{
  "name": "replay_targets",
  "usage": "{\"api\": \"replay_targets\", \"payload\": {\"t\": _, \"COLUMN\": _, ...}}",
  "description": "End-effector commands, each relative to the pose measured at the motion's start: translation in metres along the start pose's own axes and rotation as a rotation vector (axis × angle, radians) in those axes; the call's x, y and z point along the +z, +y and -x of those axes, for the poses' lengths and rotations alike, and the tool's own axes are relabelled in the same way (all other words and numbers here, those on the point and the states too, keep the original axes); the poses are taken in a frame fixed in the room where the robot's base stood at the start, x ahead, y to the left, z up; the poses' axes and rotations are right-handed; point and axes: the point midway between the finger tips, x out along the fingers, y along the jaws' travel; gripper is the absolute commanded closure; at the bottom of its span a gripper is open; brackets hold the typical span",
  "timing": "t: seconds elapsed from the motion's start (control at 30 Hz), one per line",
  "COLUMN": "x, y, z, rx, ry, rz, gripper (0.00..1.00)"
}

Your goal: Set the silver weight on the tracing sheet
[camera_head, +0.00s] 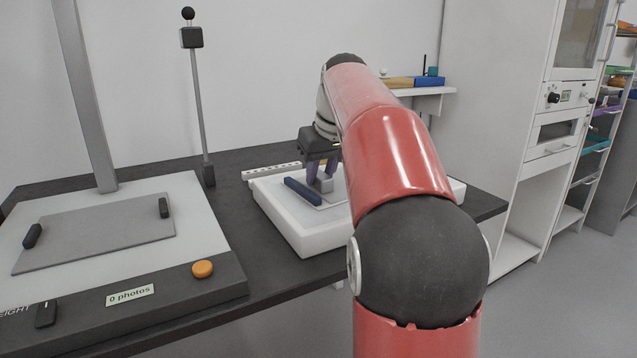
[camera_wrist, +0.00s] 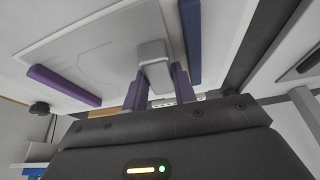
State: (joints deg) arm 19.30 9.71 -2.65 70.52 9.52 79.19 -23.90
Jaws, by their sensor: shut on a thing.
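The silver weight (camera_head: 325,185) is a small light-grey block between the purple fingers of my gripper (camera_head: 321,172). In the wrist view the weight (camera_wrist: 153,51) shows between the fingertips (camera_wrist: 158,84), so my gripper is shut on it. The tracing sheet (camera_wrist: 95,45) is a pale sheet with a faint outline, lying on a white slab (camera_head: 290,232). The weight overlaps the sheet's edge in the wrist view. I cannot tell whether it touches the sheet. My arm hides much of the sheet and slab in the head view.
A dark blue bar (camera_head: 303,191) lies on the slab beside the weight; a purple bar (camera_wrist: 62,86) lies on the sheet's other side. A photo stand with a grey plate (camera_head: 95,235) and orange button (camera_head: 203,269) fills the left. A white scale strip (camera_head: 272,171) lies behind the slab.

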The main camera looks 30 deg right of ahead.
Motion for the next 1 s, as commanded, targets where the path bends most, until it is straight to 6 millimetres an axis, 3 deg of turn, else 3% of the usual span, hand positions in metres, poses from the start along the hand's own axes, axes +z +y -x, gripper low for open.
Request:
{"api": "replay_targets", "payload": {"t": 0.3, "x": 0.001, "y": 0.000, "z": -0.001, "rx": 0.001, "ry": 0.002, "rz": 0.000, "gripper": 1.00}}
{"api": "replay_targets", "payload": {"t": 0.33, "x": 0.001, "y": 0.000, "z": -0.001, "rx": 0.000, "ry": 0.000, "rz": 0.000, "gripper": 0.70}}
{"api": "replay_targets", "payload": {"t": 0.4, "x": 0.001, "y": 0.000, "z": -0.001, "rx": 0.000, "ry": 0.000, "rz": 0.000, "gripper": 0.64}}
{"api": "replay_targets", "payload": {"t": 0.77, "x": -0.001, "y": 0.000, "z": 0.007, "rx": 0.001, "ry": 0.001, "rz": 0.000, "gripper": 0.64}}
{"api": "replay_targets", "payload": {"t": 1.0, "x": -0.003, "y": 0.001, "z": 0.053, "rx": 0.002, "ry": 0.004, "rz": -0.001, "gripper": 0.64}}
